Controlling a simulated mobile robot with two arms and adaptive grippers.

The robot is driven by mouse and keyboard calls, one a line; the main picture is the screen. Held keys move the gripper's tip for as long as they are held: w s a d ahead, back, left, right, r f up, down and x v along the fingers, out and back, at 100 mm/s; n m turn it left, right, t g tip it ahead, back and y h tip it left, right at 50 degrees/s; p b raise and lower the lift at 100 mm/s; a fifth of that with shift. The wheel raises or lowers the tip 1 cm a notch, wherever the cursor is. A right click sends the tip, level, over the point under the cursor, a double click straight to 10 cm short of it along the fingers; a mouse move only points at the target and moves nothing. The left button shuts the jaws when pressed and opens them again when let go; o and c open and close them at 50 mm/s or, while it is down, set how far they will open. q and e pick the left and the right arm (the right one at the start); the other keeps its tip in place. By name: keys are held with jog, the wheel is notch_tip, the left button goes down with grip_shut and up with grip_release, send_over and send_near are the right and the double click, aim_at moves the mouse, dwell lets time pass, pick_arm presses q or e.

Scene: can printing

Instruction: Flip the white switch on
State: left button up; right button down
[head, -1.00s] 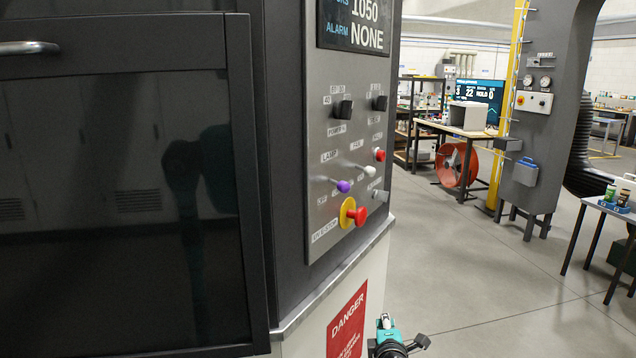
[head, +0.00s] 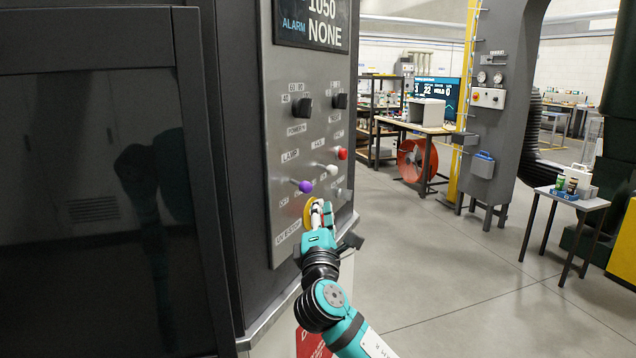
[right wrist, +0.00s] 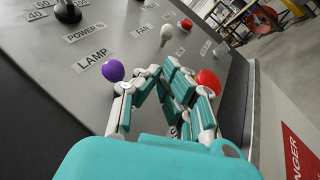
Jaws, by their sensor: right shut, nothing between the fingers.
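The white switch (head: 331,170) is a white-tipped toggle on the grey control panel (head: 284,215), between a purple-tipped switch (head: 305,186) and a red button (head: 342,153). It also shows in the right wrist view (right wrist: 167,31), past the fingertips and near the FAN label. My right gripper (head: 322,206) is shut and empty, just below the white switch and apart from it. In the right wrist view the gripper (right wrist: 166,70) points up towards the white switch. It hides most of the yellow-ringed emergency stop (head: 308,213) in the head view. My left gripper is not in view.
The red emergency stop knob (right wrist: 207,80) is close beside the right fingers. The purple knob (right wrist: 113,70) is on their other side. Black rotary knobs (head: 301,107) sit higher on the panel. The floor (head: 450,290) to the right is clear.

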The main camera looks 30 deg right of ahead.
aim_at(327, 168)
jog(key=p+x, duration=0.3)
jog(key=x, duration=0.6)
jog(key=shift+w+d+r, duration=0.1)
jog(key=shift+w+d, duration=0.05)
jog(key=shift+w, duration=0.1)
